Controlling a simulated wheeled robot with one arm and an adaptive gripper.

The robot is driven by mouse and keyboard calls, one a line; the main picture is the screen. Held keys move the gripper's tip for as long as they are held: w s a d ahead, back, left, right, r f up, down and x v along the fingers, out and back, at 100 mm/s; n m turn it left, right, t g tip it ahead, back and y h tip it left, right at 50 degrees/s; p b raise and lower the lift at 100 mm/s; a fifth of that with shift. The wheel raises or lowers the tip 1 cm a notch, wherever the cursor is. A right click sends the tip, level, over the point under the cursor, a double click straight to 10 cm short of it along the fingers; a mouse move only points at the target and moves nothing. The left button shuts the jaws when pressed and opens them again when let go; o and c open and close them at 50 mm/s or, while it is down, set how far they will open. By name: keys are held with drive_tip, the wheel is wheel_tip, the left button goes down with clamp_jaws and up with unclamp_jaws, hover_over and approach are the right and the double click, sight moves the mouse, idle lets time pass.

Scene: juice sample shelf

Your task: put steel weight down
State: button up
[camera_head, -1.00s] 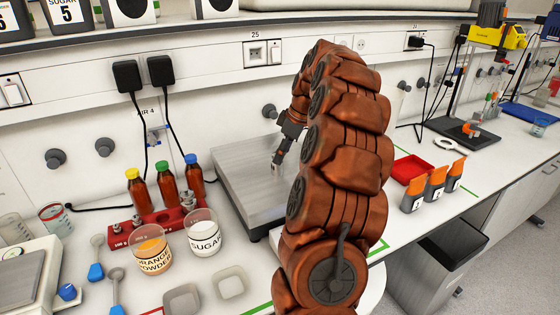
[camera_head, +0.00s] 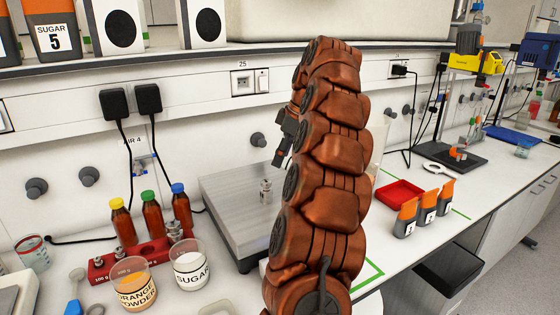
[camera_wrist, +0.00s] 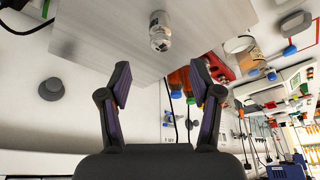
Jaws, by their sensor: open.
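The steel weight (camera_head: 265,191) stands upright on the grey steel plate of the scale (camera_head: 225,193). It also shows in the wrist view (camera_wrist: 160,30), on the plate (camera_wrist: 95,30) and beyond my fingertips. My gripper (camera_head: 281,155) is above and slightly right of the weight in the head view, apart from it. In the wrist view my gripper (camera_wrist: 160,82) has its two fingers spread wide with nothing between them. My arm hides the right part of the scale in the head view.
Left of the scale are a red weight rack (camera_head: 130,255), capped bottles (camera_head: 152,215), an orange powder beaker (camera_head: 134,285) and a sugar beaker (camera_head: 190,265). A red tray (camera_head: 400,194) and orange-topped containers (camera_head: 428,208) stand right of my arm. Sockets and plugs line the wall behind.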

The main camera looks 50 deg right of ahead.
drive_tip(key=shift+r, duration=0.15)
drive_tip(key=s+a+f+m+g, duration=0.1)
drive_tip(key=s+a+f, duration=0.1)
drive_tip(key=a, duration=1.3)
drive_tip(key=s+a+f+g, duration=0.2)
drive_tip(key=a, duration=1.2)
drive_tip(key=s+a+f+m, duration=0.1)
drive_tip(key=s+a+f, duration=0.2)
drive_tip(key=s, duration=0.4)
drive_tip(key=s+a+f+m+g+h, duration=0.1)
drive_tip(key=s+a+f, duration=0.3)
drive_tip(key=s+f, duration=0.2)
drive_tip(key=s+a+f+m+g, duration=0.1)
drive_tip(key=s+a+f+m, duration=0.1)
drive_tip(key=s, duration=0.7)
wheel_tip(320, 180, down, 2)
drive_tip(key=shift+s+a+f+h, duration=0.2)
drive_tip(key=shift+a+h, duration=0.2)
drive_tip(key=shift+a, duration=0.35)
